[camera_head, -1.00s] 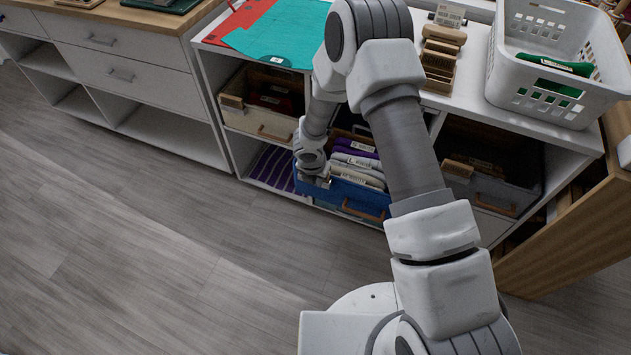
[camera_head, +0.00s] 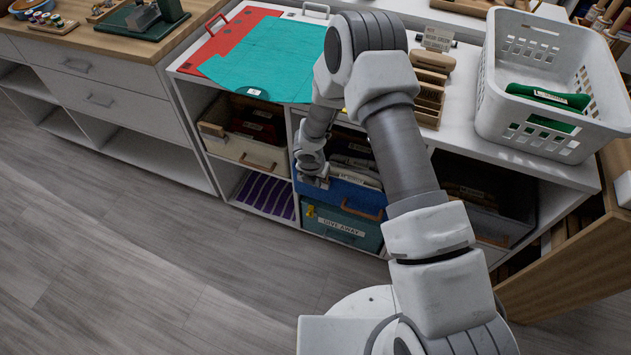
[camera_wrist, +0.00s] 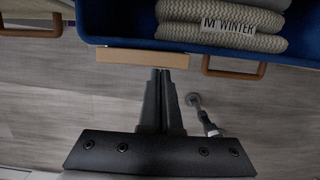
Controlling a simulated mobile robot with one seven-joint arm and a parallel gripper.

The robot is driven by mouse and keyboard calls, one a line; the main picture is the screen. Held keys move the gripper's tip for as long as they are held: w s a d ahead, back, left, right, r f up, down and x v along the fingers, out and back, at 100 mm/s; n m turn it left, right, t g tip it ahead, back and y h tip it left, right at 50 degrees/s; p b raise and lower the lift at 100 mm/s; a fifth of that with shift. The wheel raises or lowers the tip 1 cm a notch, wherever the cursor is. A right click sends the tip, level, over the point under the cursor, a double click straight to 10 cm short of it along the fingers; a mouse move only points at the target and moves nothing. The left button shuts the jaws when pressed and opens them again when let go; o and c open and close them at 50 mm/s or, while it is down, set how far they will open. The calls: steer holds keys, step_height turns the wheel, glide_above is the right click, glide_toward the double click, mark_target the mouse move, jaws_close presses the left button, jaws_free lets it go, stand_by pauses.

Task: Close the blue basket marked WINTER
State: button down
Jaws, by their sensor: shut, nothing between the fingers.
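The blue basket (camera_head: 340,194) sits in the middle upper cubby, mostly inside, with its front and wooden handle (camera_head: 363,209) still visible. Folded items lie in it under the shelf top. In the wrist view the blue basket (camera_wrist: 112,32) spans the top, with grey knits and a tag reading WINTER (camera_wrist: 228,26). A wooden plate (camera_wrist: 143,58) is on its front, left of the handle (camera_wrist: 233,73). My gripper (camera_wrist: 161,73) is shut and empty, its tips at the plate's lower edge; contact is unclear. In the head view my gripper (camera_head: 318,180) is at the basket's left front.
A teal GIVE AWAY box (camera_head: 340,228) sits in the cubby below. A cream basket (camera_head: 243,150) is in the left cubby, a grey basket (camera_head: 485,213) in the right one. A white basket (camera_head: 545,125) stands on top. The floor in front is clear.

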steer(key=shift+w+d, duration=0.15)
steer(key=shift+w, duration=0.15)
stand_by(0.4)
